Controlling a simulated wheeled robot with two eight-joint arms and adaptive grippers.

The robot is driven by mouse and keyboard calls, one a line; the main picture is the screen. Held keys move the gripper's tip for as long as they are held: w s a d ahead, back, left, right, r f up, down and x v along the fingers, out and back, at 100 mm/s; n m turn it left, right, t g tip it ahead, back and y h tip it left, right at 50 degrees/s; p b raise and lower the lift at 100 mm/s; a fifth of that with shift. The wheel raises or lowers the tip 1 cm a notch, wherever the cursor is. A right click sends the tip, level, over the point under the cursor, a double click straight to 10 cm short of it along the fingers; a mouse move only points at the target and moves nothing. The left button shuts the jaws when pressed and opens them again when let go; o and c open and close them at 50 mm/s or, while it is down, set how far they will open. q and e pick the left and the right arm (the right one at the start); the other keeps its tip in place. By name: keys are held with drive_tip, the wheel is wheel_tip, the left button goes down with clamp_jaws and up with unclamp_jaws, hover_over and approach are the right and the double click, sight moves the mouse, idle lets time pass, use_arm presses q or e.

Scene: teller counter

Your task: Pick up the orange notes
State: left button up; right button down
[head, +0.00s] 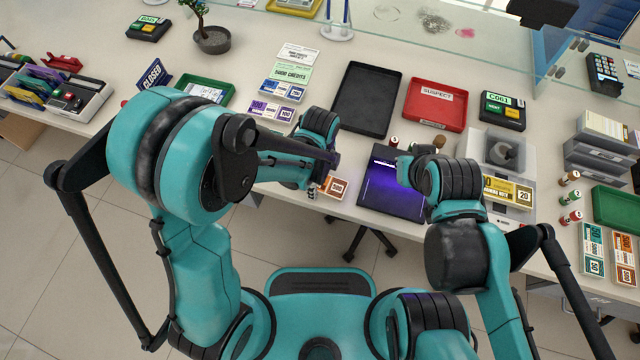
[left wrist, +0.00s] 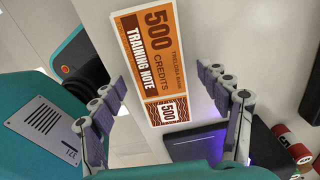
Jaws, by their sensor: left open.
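The orange notes (head: 335,187) lie near the front edge of the counter, partly covered by my left arm in the head view. In the left wrist view the top orange note (left wrist: 150,50) reads 500 credits, training note, and lies lengthwise between and beyond the fingers. My left gripper (left wrist: 168,88) is open and empty, with one finger on each side of the note's near end; I cannot tell its height above it. In the head view my left gripper (head: 313,188) is beside the notes. My right gripper (head: 404,168) is over the purple-lit pad, its fingers mostly hidden.
A dark pad with purple light (head: 375,200) lies right of the notes. A black tray (head: 367,100) and a red suspect tray (head: 435,104) stand behind. Purple and blue notes (head: 270,110) lie to the left. Another orange note stack (head: 625,245) sits at the far right.

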use_arm(q)
drive_tip(key=c, duration=1.3)
drive_tip(key=shift+r, duration=0.1)
